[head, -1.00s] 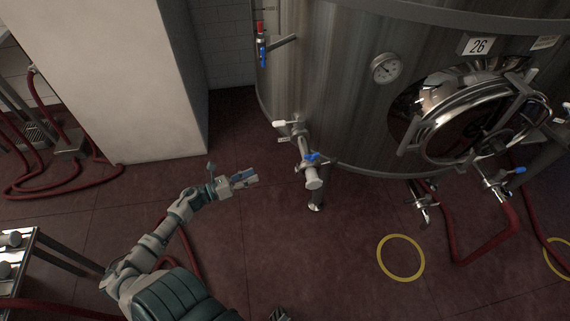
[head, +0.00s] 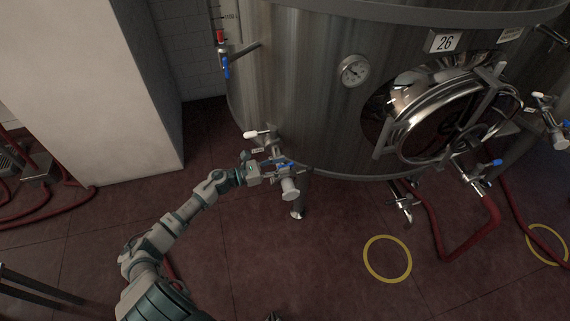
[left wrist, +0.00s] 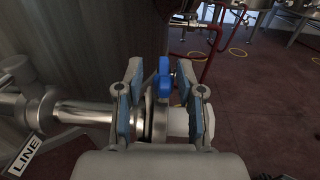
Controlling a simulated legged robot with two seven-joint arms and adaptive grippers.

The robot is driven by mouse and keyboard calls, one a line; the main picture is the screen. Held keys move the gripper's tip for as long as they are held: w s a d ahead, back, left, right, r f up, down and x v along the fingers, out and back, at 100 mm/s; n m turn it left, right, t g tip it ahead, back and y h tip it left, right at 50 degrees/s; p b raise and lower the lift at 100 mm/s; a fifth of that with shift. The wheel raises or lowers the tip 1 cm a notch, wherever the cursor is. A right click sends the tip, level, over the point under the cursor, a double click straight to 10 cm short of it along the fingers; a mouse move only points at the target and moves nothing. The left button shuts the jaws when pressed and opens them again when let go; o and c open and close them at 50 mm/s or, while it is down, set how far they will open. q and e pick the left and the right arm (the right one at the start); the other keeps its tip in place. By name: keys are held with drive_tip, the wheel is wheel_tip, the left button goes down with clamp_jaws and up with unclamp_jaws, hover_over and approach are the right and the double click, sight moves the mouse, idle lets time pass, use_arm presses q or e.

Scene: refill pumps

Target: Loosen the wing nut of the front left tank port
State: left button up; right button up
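The front left tank port (head: 289,188) is a steel pipe with a pale end cap at the lower left of the tank. Its blue wing nut (head: 285,165) sits on the clamp; in the left wrist view the wing nut (left wrist: 164,80) stands upright between my fingers. My left gripper (left wrist: 166,98) is open, one finger on each side of the wing nut and clamp, with gaps visible. In the head view my left gripper (head: 274,173) is at the port and partly covers it. A small dark piece at the bottom edge may be my right gripper; its fingers cannot be made out.
The steel tank (head: 310,90) stands behind the port, with a round hatch (head: 445,125) to the right. A valve with a white handle (head: 256,134) is just above left of the port. A red hose (head: 490,225) lies right. The floor in front is mostly clear.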

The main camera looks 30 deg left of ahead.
use_arm(q)
drive_tip(key=shift+x, duration=1.1)
drive_tip(key=shift+s, duration=0.2)
clamp_jaws()
drive_tip(key=shift+r, duration=0.1)
